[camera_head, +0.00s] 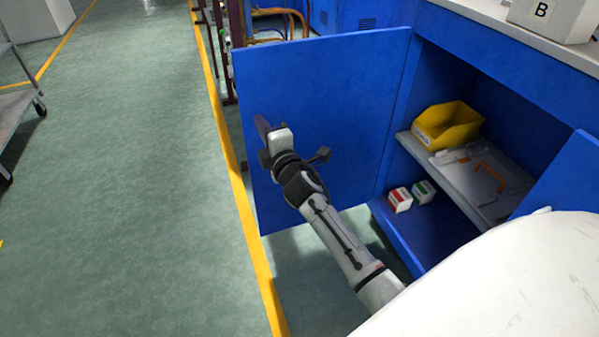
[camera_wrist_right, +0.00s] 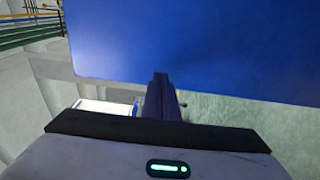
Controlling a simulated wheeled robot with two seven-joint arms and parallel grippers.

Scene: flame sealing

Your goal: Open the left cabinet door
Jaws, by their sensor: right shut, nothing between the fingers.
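The blue left cabinet door (camera_head: 335,85) stands swung wide open in the head view, its flat inner face toward me. The door also fills the upper part of the right wrist view (camera_wrist_right: 200,45). My right gripper (camera_head: 263,126) is in front of the door's face near its free edge, shut and empty. Its closed fingers (camera_wrist_right: 160,90) point toward the door's lower edge in the wrist view; I cannot tell whether they touch it. The cabinet's inside (camera_head: 509,107) is exposed. My left gripper is not in view.
A yellow bin (camera_head: 447,125) and a grey case with an orange handle (camera_head: 480,172) are on the shelf. Two small boxes, red-marked (camera_head: 399,200) and green-marked (camera_head: 424,191), sit below. Another blue panel (camera_head: 563,185) stands at right.

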